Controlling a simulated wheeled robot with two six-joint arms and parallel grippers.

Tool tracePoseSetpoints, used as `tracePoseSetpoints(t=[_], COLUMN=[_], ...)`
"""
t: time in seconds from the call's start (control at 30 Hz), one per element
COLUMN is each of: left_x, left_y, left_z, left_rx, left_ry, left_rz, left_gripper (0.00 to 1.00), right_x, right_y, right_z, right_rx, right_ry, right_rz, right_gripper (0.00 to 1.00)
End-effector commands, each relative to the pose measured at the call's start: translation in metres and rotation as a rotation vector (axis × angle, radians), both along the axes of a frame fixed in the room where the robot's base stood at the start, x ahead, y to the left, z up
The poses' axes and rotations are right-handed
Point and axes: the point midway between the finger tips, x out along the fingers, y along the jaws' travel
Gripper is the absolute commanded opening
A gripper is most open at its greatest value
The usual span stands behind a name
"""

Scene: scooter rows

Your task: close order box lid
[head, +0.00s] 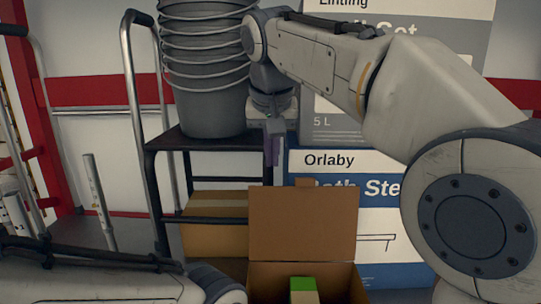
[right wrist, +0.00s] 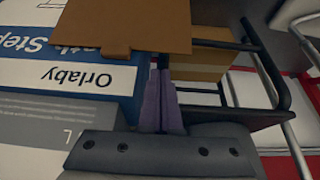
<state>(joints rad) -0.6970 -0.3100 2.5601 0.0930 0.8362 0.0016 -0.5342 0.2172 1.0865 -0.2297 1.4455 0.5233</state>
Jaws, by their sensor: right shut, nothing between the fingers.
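The order box (head: 335,284) is an open brown cardboard box at the bottom of the head view. Its lid (head: 303,225) stands upright at the box's far side, with a small tab on its top edge. The lid also shows at the top of the right wrist view (right wrist: 125,22). My right gripper (head: 272,158) points down above the lid's upper left edge, its purple fingers together and empty. In the right wrist view its fingertips (right wrist: 160,75) are close to the lid's edge; I cannot tell whether they touch. My left gripper is out of view; only my left arm shows at bottom left.
A green-topped item (head: 303,288) is inside the box. Behind stand a dark metal cart (head: 205,138) with stacked grey buckets (head: 207,75), a closed carton (head: 215,235), and large printed boxes (head: 385,220) at the right. Another handled cart (head: 40,110) is at the left.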

Motion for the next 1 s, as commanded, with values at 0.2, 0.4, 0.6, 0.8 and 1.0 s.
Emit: tracePoseSetpoints(t=[0.2,0.4,0.6,0.8,1.0], left_x=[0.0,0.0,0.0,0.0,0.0], left_y=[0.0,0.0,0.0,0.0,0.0], left_z=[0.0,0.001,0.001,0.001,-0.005], left_rx=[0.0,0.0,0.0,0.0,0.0], left_ry=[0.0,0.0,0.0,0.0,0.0], left_rz=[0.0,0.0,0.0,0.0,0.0], left_gripper=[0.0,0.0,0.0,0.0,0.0], right_x=[0.018,0.028,0.031,0.031,0.03], right_y=[0.001,0.002,0.003,0.003,0.004], right_z=[-0.038,-0.058,-0.063,-0.063,-0.064], right_rx=[-0.002,0.0,0.001,0.001,0.002], right_ry=[0.004,0.001,0.0,0.0,-0.016], right_rz=[0.001,0.003,0.005,0.005,0.007], right_gripper=[0.0,0.0,0.0,0.0,0.0])
